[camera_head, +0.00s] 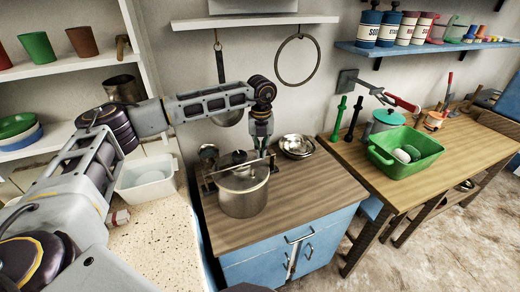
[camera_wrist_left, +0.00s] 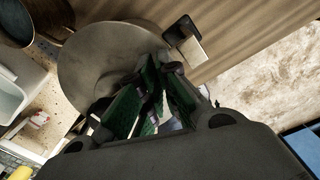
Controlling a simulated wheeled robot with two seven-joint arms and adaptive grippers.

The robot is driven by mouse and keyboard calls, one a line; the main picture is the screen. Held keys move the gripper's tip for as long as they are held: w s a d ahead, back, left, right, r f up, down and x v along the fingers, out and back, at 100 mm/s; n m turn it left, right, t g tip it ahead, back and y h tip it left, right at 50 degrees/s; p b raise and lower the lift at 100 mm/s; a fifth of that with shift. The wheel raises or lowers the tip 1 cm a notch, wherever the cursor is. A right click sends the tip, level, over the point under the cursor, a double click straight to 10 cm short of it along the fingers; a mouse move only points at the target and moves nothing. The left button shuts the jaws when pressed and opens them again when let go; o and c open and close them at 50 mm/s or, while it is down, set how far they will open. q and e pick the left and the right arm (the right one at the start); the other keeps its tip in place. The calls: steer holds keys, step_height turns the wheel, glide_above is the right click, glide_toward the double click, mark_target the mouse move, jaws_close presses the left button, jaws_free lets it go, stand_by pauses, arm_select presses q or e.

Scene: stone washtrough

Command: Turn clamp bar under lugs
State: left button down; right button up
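A metal pot (camera_head: 243,198) with a lid stands on the wooden top of the blue cabinet. A thin dark bar (camera_head: 232,166) appears to run across above the lid, with a dark upright piece (camera_head: 205,180) at the pot's left side. My left gripper (camera_head: 261,148) points down at the pot's right rear edge. In the left wrist view the round grey lid (camera_wrist_left: 95,65) lies beyond my green-padded fingers (camera_wrist_left: 153,105). A dark and pale block (camera_wrist_left: 186,40) sticks out at the pot's edge. Whether the fingers grip the bar is hidden. My right gripper is not in view.
Metal bowls (camera_head: 296,146) sit behind the pot on the right. A white basin (camera_head: 147,178) stands to the left. A green tub (camera_head: 405,152) is on the wooden table at right. A ladle (camera_head: 222,85) hangs behind my arm. The cabinet top's front right (camera_head: 315,190) is clear.

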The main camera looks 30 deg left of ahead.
arm_select(q)
steer(key=shift+s+d+m, duration=0.15)
steer(key=shift+d+m, duration=0.05)
steer(key=shift+m, duration=0.2)
steer(key=c, duration=1.8)
jaws_free()
steer(key=shift+r, duration=0.65)
step_height(320, 180, up, 11)
steer(key=shift+f, duration=0.1)
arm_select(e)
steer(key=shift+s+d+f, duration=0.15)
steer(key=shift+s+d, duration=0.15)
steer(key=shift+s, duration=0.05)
arm_select(q)
steer(key=shift+s+f, duration=0.1)
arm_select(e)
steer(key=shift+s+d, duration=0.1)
